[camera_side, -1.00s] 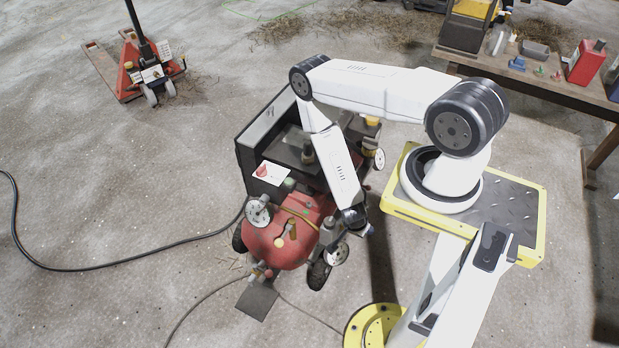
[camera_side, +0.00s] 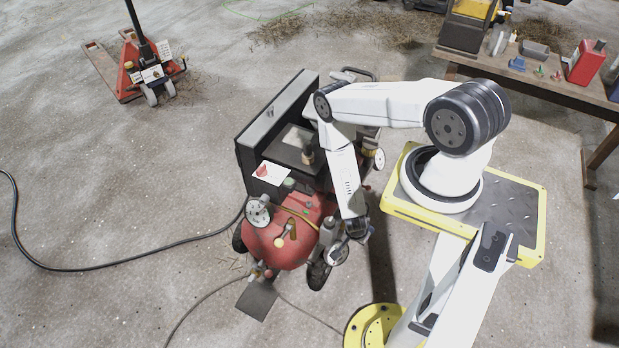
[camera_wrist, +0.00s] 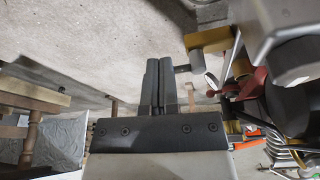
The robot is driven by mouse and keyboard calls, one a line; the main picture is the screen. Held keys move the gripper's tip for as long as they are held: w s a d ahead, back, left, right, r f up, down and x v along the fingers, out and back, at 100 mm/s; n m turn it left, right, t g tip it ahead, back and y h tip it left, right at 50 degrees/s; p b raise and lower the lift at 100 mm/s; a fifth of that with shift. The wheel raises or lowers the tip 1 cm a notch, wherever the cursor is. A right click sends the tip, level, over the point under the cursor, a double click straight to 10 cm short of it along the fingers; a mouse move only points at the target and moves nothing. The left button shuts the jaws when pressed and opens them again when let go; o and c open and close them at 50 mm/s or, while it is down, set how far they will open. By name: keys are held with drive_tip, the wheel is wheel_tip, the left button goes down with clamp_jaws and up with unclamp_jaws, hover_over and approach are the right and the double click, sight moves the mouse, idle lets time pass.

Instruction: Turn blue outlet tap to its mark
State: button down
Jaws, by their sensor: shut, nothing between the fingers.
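The red compressor tank (camera_side: 283,243) stands on the floor in the side view, with gauges, hoses and fittings on it. My gripper (camera_side: 360,238) is at the tank's right side, close to a round gauge. In the wrist view my gripper's dark fingers (camera_wrist: 158,82) are together, with nothing between them. A red lever (camera_wrist: 246,86) and brass-coloured fittings (camera_wrist: 208,38) lie to the right of the fingers, apart from them. I cannot make out the blue tap or its mark clearly; my gripper and the fittings may hide them.
The compressor's dark upper housing (camera_side: 275,125) rises behind the tank. A red pallet jack (camera_side: 140,68) stands at the back left. A workbench (camera_side: 540,78) with bottles and a red can is at the back right. A black hose (camera_side: 120,266) crosses the open floor at left.

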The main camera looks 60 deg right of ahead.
drive_tip(key=shift+s+d+f, duration=0.15)
drive_tip(key=shift+d+f, duration=0.3)
drive_tip(key=shift+d, duration=0.25)
drive_tip(key=shift+s+d+f, duration=0.15)
drive_tip(key=shift+d+f, duration=0.25)
drive_tip(key=shift+d, duration=0.35)
drive_tip(key=shift+s+d+f, duration=0.15)
drive_tip(key=shift+d+f, duration=0.3)
drive_tip(key=shift+d, duration=0.25)
